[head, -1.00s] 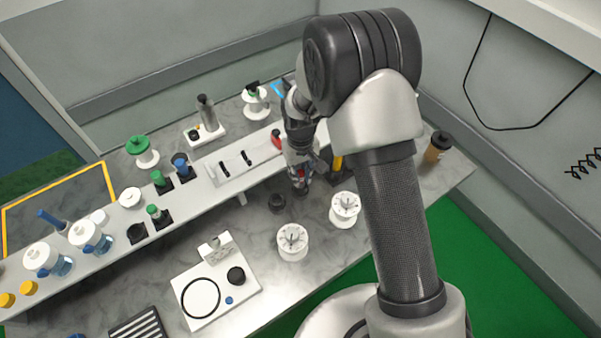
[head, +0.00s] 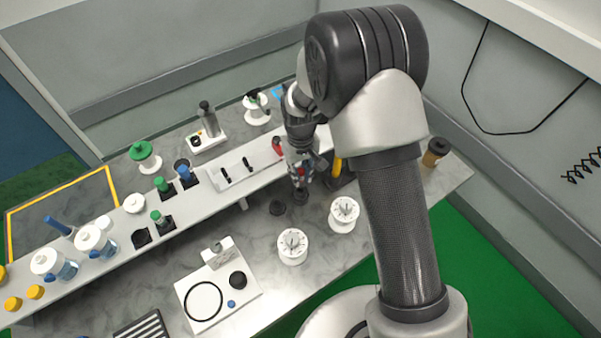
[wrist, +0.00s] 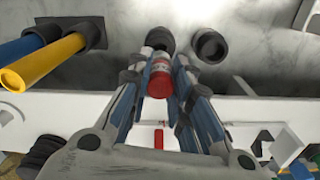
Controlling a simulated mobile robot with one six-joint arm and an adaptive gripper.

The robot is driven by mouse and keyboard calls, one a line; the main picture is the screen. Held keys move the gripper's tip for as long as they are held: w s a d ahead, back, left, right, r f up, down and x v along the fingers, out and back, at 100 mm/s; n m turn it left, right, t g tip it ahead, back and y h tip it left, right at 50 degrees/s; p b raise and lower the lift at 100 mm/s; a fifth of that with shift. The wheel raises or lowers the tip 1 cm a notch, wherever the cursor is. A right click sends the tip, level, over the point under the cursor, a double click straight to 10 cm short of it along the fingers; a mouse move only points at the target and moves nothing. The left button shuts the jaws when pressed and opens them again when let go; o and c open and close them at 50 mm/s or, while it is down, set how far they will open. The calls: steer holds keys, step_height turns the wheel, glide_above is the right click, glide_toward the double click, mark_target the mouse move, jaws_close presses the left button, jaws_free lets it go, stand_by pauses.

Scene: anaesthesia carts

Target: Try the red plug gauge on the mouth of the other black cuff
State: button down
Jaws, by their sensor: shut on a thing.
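My gripper (head: 300,178) is low over the bench, in front of the raised shelf. In the wrist view its fingers (wrist: 161,66) are closed around the red plug gauge (wrist: 157,82), which has a pale band. One black cuff (wrist: 160,38) is in line with the gauge's far end; I cannot tell whether they touch. In the head view this cuff (head: 301,198) shows just below the fingertips. The other black cuff (wrist: 211,46) stands beside it, apart from the gauge, with its round mouth open. It also shows in the head view (head: 277,208), left of the gripper.
Two white spools (head: 292,245) (head: 344,213) stand in front of the gripper. Yellow and blue handles (wrist: 45,63) in a black holder are close beside the fingers. The white shelf (head: 215,205) runs behind. A white board with a ring (head: 204,302) lies front left.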

steer(key=shift+r+p, duration=0.85)
steer(key=shift+r, duration=0.75)
